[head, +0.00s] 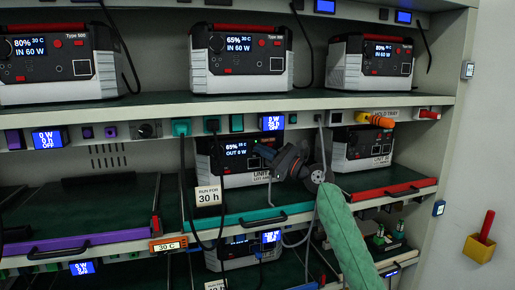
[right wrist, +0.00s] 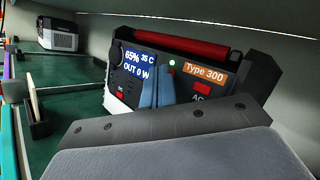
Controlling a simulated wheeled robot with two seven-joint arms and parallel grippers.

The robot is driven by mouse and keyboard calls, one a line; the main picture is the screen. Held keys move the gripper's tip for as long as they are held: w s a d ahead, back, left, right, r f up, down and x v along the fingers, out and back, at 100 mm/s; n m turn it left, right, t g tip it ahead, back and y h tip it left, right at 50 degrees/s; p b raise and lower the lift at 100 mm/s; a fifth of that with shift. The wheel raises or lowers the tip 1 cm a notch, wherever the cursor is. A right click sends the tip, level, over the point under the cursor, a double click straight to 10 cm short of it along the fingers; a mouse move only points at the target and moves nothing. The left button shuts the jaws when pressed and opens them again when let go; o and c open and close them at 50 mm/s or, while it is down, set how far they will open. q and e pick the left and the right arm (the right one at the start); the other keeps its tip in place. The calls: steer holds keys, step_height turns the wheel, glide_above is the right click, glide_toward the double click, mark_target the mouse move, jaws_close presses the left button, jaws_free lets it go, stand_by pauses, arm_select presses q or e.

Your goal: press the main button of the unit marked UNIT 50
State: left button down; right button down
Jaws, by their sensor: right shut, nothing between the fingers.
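A power unit (head: 231,166) stands on the middle shelf, with a display reading 65% and OUT 0 W. Its lower label begins with UNIT, but its number is not readable behind my right gripper. The same unit (right wrist: 122,99) fills the middle of the right wrist view, with a Type 300 label, a lit green dot (right wrist: 172,63) and red switches. My right gripper (head: 262,151) is shut and empty at its front. In the right wrist view, its blue fingertips (right wrist: 160,78) are between the display and the green dot; contact cannot be told. My left gripper is not in view.
Another unit (head: 353,152) stands to the right, its label partly readable. Cables (head: 182,190) hang across the shelf front. A RUN FOR 30 h card (head: 208,196) stands by the teal shelf edge (head: 235,223). A red-edged tray (head: 395,189) lies at right.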

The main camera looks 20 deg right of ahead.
steer(key=shift+s+a+f+p, duration=0.1)
steer(key=shift+a+f+p, duration=0.05)
steer(key=shift+p, duration=0.15)
steer(key=shift+s, duration=0.55)
steer(key=s+p, duration=0.4)
steer(key=s, duration=0.2)
stand_by(0.5)
stand_by(2.0)
